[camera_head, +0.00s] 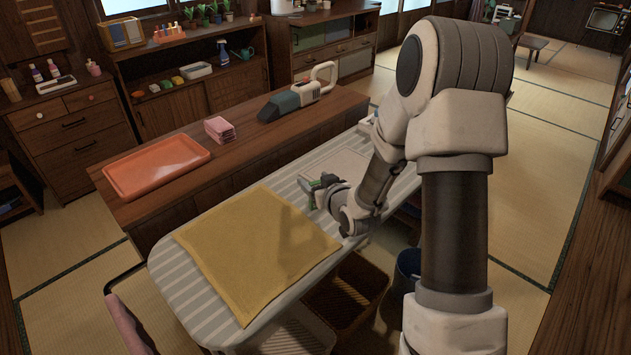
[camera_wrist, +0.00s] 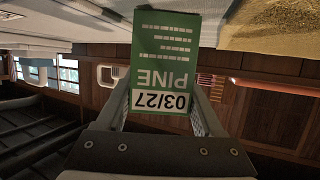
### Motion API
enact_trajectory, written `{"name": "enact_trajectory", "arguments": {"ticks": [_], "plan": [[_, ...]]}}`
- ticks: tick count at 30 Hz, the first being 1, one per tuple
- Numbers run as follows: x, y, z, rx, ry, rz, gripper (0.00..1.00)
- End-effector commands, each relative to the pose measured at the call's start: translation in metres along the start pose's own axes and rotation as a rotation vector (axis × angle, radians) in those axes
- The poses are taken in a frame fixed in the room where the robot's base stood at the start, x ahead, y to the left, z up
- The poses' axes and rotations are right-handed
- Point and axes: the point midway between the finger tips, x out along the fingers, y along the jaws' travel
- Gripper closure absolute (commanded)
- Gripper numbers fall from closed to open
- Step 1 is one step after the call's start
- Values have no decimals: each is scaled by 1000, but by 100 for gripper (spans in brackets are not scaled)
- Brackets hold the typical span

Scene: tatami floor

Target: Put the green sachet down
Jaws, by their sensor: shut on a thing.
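In the head view my gripper (camera_head: 318,188) is over the striped ironing board (camera_head: 183,286), just right of the yellow cloth (camera_head: 250,250). Only a small green part of the sachet (camera_head: 329,179) shows there, the rest hidden by the gripper. I cannot tell whether the sachet touches the board.
A pale flat panel (camera_head: 340,166) lies on the board behind my gripper. The wooden counter behind holds an orange tray (camera_head: 158,168), a pink stack (camera_head: 219,129) and a handheld vacuum (camera_head: 297,94). A brown basket (camera_head: 345,295) and a dark blue bucket (camera_head: 408,266) stand below the board.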

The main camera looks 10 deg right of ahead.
Motion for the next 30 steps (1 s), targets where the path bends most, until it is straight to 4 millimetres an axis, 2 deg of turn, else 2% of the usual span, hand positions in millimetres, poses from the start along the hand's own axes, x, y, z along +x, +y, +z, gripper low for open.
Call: {"name": "enact_trajectory", "arguments": {"ticks": [1, 2, 6, 7, 20, 23, 30], "plan": [[1, 0, 3, 0, 0, 0, 92], [1, 0, 3, 0, 0, 0, 29], [0, 0, 2, 0, -1, 0, 4], [0, 0, 2, 0, -1, 0, 1], [-4, 0, -3, 0, -1, 1, 1], [-20, 1, -2, 0, -1, 2, 1], [-75, 1, -3, -1, -1, 3, 1]]}}
